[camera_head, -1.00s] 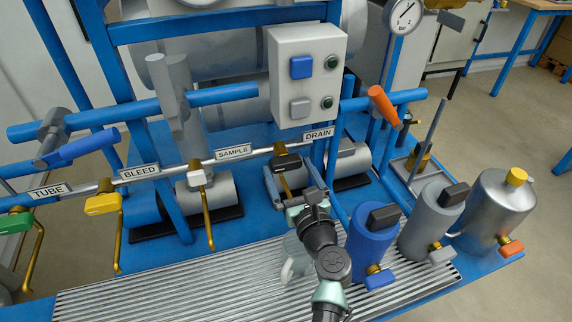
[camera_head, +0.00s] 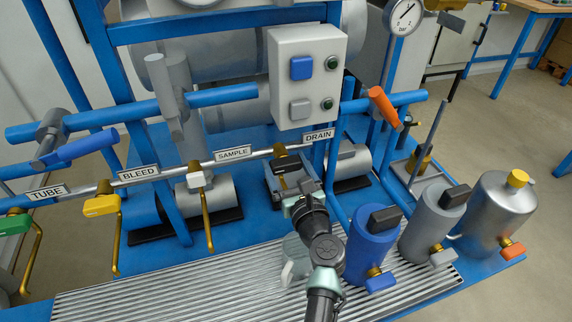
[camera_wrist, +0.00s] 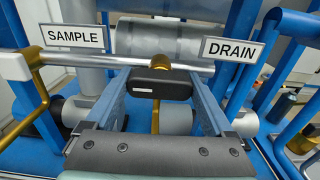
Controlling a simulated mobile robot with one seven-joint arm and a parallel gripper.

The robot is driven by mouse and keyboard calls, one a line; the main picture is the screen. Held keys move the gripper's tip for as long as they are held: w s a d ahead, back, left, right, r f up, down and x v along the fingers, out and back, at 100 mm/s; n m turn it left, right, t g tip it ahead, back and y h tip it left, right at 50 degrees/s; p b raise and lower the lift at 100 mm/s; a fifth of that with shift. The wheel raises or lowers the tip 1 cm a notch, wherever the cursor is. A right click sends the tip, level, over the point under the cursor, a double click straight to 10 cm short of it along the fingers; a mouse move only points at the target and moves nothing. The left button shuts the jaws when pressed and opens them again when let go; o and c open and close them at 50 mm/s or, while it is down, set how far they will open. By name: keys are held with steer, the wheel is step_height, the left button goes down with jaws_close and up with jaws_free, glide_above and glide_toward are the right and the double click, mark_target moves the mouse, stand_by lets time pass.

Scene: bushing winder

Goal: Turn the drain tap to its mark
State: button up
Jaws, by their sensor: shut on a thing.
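The drain tap's black handle (camera_head: 286,163) sits on the grey pipe beside the DRAIN label (camera_head: 319,135), with a brass stem above and a brass spout below. In the wrist view the handle (camera_wrist: 161,84) lies crosswise between my fingers, with a small pale stripe on its face. My gripper (camera_wrist: 160,77) is shut on this handle, one finger at each end. In the head view my gripper (camera_head: 298,188) reaches the tap from the front and partly hides its spout. I cannot make out the tap's mark.
The SAMPLE tap (camera_head: 196,179) with its white handle and the yellow BLEED tap (camera_head: 102,205) hang to the left. A clear jug (camera_head: 297,262) stands on the ribbed grate beside my arm. Blue (camera_head: 372,243) and grey cylinders stand close on the right. A control box (camera_head: 305,75) is above.

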steer(key=shift+n, duration=0.4)
steer(key=n+b, duration=0.2)
steer(key=n, duration=0.2)
steer(key=shift+f, duration=0.15)
steer(key=n+b, duration=0.2)
steer(key=n, duration=0.2)
steer(key=shift+b, duration=0.3)
steer(key=n+b, duration=0.2)
steer(key=n, duration=0.3)
steer(key=shift+b, duration=0.3)
steer(key=shift+n+b, duration=1.2)
steer(key=shift+n, duration=0.8)
steer(key=o, duration=1.1)
steer(key=shift+s+d, duration=0.1)
steer(key=shift+s, duration=0.05)
